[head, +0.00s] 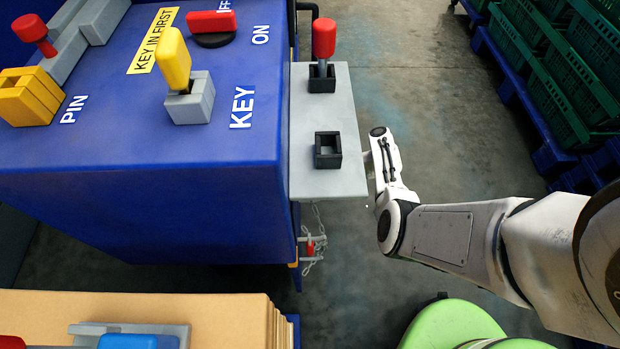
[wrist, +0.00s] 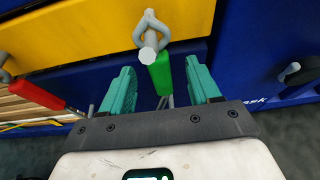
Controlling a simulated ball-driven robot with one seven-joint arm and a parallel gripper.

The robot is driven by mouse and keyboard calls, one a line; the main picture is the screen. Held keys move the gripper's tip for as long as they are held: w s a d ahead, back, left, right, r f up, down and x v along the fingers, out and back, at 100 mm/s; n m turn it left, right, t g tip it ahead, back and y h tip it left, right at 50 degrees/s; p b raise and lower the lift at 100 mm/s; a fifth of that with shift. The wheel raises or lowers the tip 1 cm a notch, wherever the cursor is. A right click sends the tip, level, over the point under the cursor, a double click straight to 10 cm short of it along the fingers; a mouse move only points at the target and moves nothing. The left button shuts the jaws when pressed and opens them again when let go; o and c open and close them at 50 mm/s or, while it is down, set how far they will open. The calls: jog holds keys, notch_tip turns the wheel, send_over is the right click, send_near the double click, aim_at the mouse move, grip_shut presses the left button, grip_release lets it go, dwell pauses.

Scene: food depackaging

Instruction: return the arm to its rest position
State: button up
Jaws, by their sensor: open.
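My arm (head: 450,236) reaches in from the right in the head view, with its wrist (head: 386,165) beside the right edge of a grey side shelf (head: 345,181). My fingers are hidden in that view. In the wrist view my gripper (wrist: 160,78) is open, its two teal fingers spread apart. A green piece (wrist: 161,75) shows between the fingers in the picture, below a grey ring (wrist: 150,36) on a yellow panel (wrist: 85,42). I cannot tell whether it touches a finger.
A blue cabinet (head: 190,215) stands left of the arm, with a yellow key (head: 173,60) upright in a grey socket. The shelf bears a red-topped pin (head: 323,38) and an empty black socket (head: 328,163). Green crates (head: 563,75) stand at upper right. Open floor (head: 430,105) lies between.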

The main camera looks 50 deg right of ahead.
jog(key=v, duration=0.9)
jog(key=shift+r, duration=0.1)
